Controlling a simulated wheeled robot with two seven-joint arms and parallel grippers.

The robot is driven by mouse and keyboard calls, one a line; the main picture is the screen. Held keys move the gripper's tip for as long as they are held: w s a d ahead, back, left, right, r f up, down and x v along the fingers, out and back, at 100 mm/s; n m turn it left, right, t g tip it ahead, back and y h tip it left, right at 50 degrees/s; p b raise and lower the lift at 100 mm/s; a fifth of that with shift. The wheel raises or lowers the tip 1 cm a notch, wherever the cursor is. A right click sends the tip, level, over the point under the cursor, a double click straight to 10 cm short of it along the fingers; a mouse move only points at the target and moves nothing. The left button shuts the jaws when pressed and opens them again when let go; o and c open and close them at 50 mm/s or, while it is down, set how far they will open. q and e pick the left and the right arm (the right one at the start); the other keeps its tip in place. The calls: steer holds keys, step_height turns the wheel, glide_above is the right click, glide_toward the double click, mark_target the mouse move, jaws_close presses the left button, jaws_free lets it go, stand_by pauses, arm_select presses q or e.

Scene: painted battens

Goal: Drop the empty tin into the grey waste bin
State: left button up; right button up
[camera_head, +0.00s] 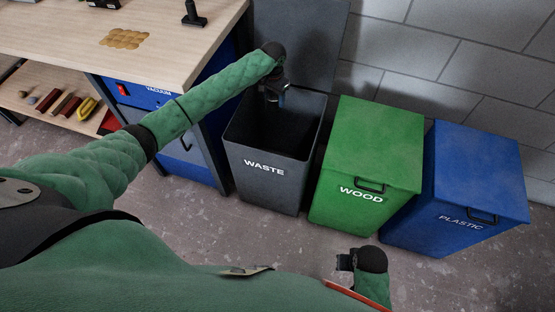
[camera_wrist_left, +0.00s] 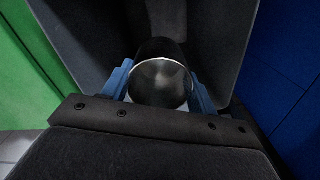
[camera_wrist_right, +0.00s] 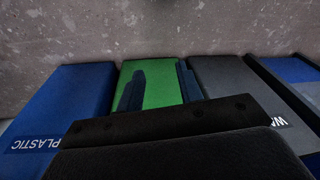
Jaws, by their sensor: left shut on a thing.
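The grey waste bin (camera_head: 264,185) stands open, with its WASTE label facing me and its dark inside showing. My left gripper (camera_head: 281,98) is over the rear part of the bin's opening, pointing down. In the left wrist view its blue fingers (camera_wrist_left: 160,90) are shut on the tin (camera_wrist_left: 160,82), which shows a round metal end and a dark side. The bin's walls (camera_wrist_left: 222,45) show beyond the tin. In the head view I cannot make the tin out clearly. My right gripper (camera_head: 344,262) is low at the front; its fingers (camera_wrist_right: 160,88) are apart and empty.
The green WOOD bin (camera_head: 372,145) and blue PLASTIC bin (camera_head: 475,175) stand to the right, lids closed. The workbench (camera_head: 165,45) is left of the waste bin. A grey tiled wall (camera_head: 460,60) is behind. Bare floor (camera_head: 310,250) lies in front.

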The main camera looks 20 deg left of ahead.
arm_select(q)
steer(key=shift+f+b, duration=0.3)
steer(key=shift+f, duration=0.1)
arm_select(e)
steer(key=shift+s+r, duration=0.15)
steer(key=shift+r, duration=1.5)
arm_select(q)
steer(key=o, duration=1)
steer(key=shift+o, duration=0.2)
steer(key=shift+r, duration=0.3)
step_height(320, 180, up, 7)
steer(key=b, duration=0.1)
arm_select(e)
step_height(320, 180, up, 6)
steer(key=s, duration=0.1)
steer(key=shift+r, duration=0.25)
